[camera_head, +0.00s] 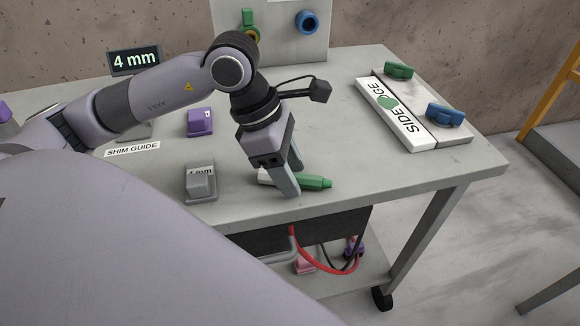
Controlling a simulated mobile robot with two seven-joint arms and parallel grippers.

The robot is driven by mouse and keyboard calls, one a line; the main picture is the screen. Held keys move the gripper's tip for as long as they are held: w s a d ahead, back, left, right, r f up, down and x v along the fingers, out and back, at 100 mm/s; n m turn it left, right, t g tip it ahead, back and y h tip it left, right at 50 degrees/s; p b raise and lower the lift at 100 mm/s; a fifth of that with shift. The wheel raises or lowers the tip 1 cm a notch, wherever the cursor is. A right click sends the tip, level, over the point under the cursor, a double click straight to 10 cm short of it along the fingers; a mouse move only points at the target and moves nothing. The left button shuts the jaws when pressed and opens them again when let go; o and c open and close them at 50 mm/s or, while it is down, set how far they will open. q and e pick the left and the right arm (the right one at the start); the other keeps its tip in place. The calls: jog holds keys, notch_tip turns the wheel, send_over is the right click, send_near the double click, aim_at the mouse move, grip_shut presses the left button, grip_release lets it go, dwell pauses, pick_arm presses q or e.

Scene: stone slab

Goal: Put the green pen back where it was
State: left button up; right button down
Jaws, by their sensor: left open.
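The green pen (314,182) lies on the grey tabletop near its front edge. Its green end points right, and a pale end shows at the left of the fingers. My left gripper (290,176) reaches down over the pen with its fingers apart. One finger passes in front of the pen and hides part of its middle; the other is behind. I cannot tell whether either finger touches it. My right gripper is not in view.
A grey "4 mm" block (200,183) and a purple block (200,122) stand left of the gripper. A panel (283,45) stands behind. Tabletop right of the pen is clear.

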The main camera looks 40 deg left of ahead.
pick_arm(q)
jog(key=shift+a+r, duration=0.1)
jog(key=shift+r, duration=0.25)
jog(key=p+v, duration=0.1)
jog(key=v, duration=1)
jog(key=shift+r, duration=0.25)
jog(key=shift+s, duration=0.15)
